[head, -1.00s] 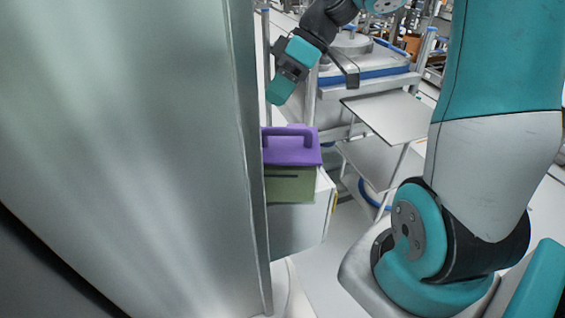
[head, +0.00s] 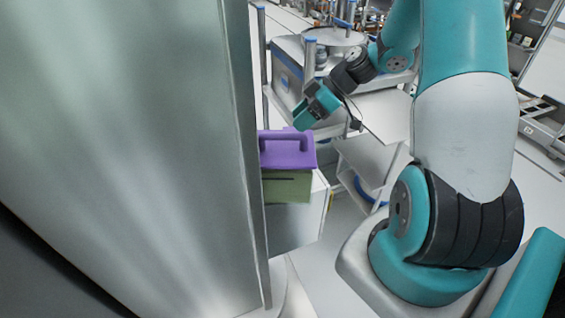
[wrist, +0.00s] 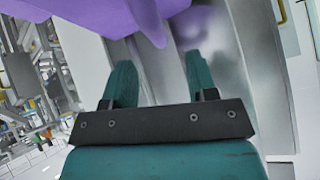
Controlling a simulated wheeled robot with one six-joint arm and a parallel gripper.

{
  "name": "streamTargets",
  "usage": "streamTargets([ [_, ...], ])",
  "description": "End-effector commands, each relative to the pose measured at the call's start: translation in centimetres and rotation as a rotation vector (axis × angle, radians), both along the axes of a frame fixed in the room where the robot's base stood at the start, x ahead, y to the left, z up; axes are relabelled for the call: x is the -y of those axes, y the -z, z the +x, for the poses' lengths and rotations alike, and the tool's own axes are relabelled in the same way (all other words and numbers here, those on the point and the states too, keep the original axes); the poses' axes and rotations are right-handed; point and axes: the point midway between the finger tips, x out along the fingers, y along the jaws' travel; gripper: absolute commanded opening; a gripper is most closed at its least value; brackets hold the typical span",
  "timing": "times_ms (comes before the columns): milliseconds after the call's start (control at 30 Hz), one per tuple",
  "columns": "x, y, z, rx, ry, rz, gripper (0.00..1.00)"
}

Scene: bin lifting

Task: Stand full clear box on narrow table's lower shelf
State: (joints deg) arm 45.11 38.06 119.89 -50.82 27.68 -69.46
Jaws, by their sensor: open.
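A box with a purple lid and handle (head: 287,152) and an olive-green body (head: 287,188) stands upright on a white cabinet. No box in view looks clear. My gripper (head: 303,112) is open and empty, above and slightly right of the purple handle in the head view. In the wrist view, my gripper's two teal fingers (wrist: 160,75) are apart, and the purple handle (wrist: 145,18) shows near their tips. A narrow white table has an upper top (head: 385,113) and a lower shelf (head: 368,160); the lower shelf is bare where it shows.
A large grey-green panel (head: 130,130) fills the left and hides part of the white cabinet (head: 300,228). A blue-edged cart (head: 345,68) stands behind the gripper. White floor (head: 315,275) is free in front of the narrow table.

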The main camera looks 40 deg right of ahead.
Motion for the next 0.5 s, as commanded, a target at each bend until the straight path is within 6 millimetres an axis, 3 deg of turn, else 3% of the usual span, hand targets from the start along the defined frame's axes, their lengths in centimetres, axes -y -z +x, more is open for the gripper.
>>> streamTargets([
  [267,-1.3,1.3,0.7,-0.004,-0.002,0.002,0.53],
  [500,-3.2,3.9,1.9,-0.003,0.0,0.001,0.53],
])
